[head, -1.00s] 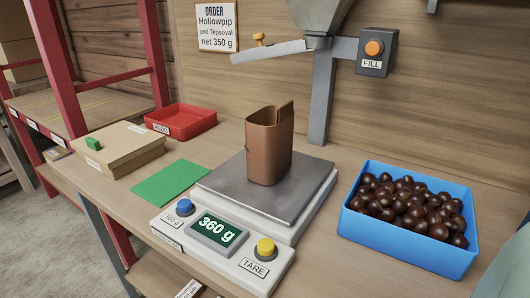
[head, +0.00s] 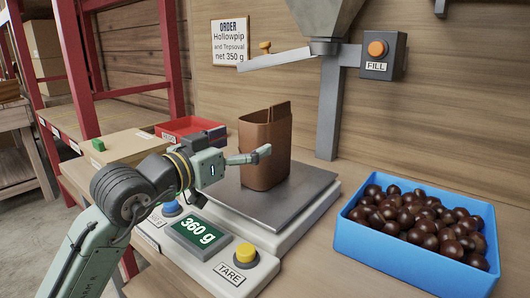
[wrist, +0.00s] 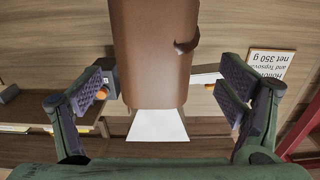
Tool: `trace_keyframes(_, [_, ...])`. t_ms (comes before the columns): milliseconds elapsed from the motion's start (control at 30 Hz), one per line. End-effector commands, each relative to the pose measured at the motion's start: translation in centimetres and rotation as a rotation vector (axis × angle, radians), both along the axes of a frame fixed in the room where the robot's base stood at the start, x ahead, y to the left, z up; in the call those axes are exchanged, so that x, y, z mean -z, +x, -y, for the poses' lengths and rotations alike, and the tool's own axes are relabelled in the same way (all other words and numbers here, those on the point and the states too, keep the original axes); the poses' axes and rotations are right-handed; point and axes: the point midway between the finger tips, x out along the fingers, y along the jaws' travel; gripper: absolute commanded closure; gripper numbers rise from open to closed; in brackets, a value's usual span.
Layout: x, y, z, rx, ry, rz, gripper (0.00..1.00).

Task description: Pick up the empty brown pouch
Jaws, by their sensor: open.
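The brown pouch (head: 264,150) stands upright on the grey scale plate (head: 285,205), its top edge open; I cannot see inside it. The scale's display (head: 198,231) reads 360 g. My gripper (head: 250,156) reaches in from the left at the pouch's height and hides a little of its left side. In the wrist view the pouch (wrist: 152,50) stands between the two spread fingers of my gripper (wrist: 163,90), with a gap on each side. The gripper is open and holds nothing.
A blue crate of chestnuts (head: 365,254) stands right of the scale. A fill spout on a grey post (head: 329,110) and the fill button box (head: 382,56) are behind and above. A red tray (head: 172,128) and a cardboard box (head: 125,145) are at the left.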

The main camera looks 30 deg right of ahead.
Motion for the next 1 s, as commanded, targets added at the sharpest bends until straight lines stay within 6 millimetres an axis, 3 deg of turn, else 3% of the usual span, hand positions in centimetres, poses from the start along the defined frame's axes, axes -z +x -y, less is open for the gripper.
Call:
trace_keyframes(600, [0.1, 1.8, 6.8, -0.002, -0.002, 0.002, 0.12])
trace_keyframes(867, [0.2, 1.9, 7.1, -0.003, -0.003, 0.002, 0.12])
trace_keyframes(1000, [0.2, 1.9, 7.1, -0.003, -0.003, 0.002, 0.2])
